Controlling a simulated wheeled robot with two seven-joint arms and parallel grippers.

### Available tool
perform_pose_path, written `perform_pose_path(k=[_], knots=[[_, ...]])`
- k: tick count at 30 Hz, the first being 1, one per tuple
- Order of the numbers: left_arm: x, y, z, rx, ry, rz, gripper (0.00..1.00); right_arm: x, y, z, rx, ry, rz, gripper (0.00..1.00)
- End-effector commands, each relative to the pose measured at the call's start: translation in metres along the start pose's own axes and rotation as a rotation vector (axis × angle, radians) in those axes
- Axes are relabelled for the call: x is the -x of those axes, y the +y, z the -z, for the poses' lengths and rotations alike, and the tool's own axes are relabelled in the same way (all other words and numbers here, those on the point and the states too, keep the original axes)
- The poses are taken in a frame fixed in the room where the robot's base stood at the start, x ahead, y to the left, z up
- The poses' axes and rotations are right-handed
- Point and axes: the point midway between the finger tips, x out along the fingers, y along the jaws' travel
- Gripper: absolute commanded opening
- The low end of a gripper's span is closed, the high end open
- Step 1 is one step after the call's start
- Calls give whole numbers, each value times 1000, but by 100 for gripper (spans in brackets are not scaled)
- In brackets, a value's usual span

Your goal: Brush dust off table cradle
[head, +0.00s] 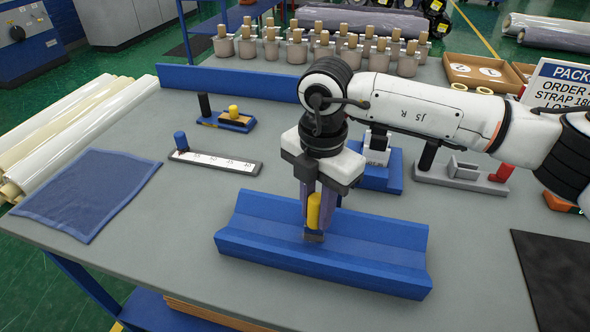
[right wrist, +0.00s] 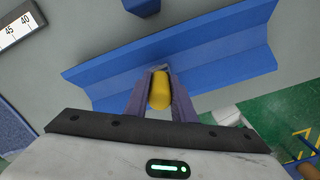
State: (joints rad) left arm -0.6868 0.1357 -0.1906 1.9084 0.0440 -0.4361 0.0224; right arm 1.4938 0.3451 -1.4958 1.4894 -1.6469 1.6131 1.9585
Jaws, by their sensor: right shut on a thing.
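The blue table cradle (head: 375,262) is a long V-shaped trough on the grey table, and it also fills the middle of the right wrist view (right wrist: 215,62). My right gripper (head: 314,208) points down over the cradle's middle. It is shut on the yellow handle of a brush (head: 313,212), which shows between the purple fingers in the right wrist view (right wrist: 160,90). The brush's dark lower end is at the cradle's trough; whether it touches is hard to tell. No dust can be made out. My left gripper is not in view.
A blue cloth (head: 88,193) lies at the left. A ruler block (head: 215,162) and a small yellow-knobbed tool (head: 235,118) lie behind the cradle. A grey fixture (head: 462,176) and a black mat (head: 555,275) are at the right. Bare table lies left of the cradle.

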Motion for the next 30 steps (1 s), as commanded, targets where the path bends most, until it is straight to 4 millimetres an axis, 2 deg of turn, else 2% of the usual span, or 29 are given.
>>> perform_pose_path(k=[11,13,15,30], knots=[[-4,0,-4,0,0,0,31,0,18,16,-18,0,-2,0],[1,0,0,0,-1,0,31,8,18,16,-18,0,-2,0],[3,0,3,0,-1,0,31,26,19,16,-15,-2,-4,0],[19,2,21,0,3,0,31,69,22,20,-4,-1,-2,0]])
